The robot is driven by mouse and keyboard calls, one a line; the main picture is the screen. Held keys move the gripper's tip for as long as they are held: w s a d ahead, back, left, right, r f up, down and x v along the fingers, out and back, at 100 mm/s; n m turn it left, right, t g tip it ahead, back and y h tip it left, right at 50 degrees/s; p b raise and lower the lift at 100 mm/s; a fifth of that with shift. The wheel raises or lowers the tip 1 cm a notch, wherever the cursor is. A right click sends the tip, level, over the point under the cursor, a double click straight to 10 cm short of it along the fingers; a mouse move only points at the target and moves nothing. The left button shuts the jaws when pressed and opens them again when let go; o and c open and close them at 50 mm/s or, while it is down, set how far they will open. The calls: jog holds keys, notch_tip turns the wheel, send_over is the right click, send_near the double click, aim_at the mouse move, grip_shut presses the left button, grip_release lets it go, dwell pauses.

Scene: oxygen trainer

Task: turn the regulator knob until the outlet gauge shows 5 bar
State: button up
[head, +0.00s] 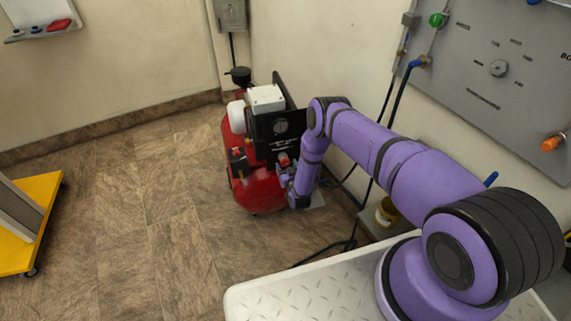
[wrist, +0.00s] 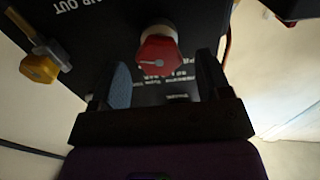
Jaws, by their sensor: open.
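In the wrist view, the regulator knob (wrist: 160,55) is a red faceted knob with a light pointer line, set on a pale collar on a black panel (wrist: 105,35). My gripper (wrist: 165,85) is open, its two fingers apart just below the knob in the picture; neither finger appears to touch it. In the head view, a small red knob (head: 284,159) shows on the front of the red compressor (head: 262,190), beside my arm's end. My gripper is mostly hidden there.
In the wrist view, a yellow valve handle (wrist: 38,68) is at left near the "AIR OUT" lettering. In the head view, a grey wall panel (head: 480,70) stands at right, and a yellow cart (head: 35,225) at left. Floor left of the compressor is clear.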

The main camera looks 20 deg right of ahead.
jog(key=shift+w, duration=0.95)
jog(key=c, duration=0.9)
jog(key=shift+m, duration=0.3)
jog(key=m, duration=0.3)
jog(key=shift+d, duration=0.15)
jog(key=m, duration=0.5)
jog(key=shift+f, duration=0.1)
jog(key=shift+s, duration=0.1)
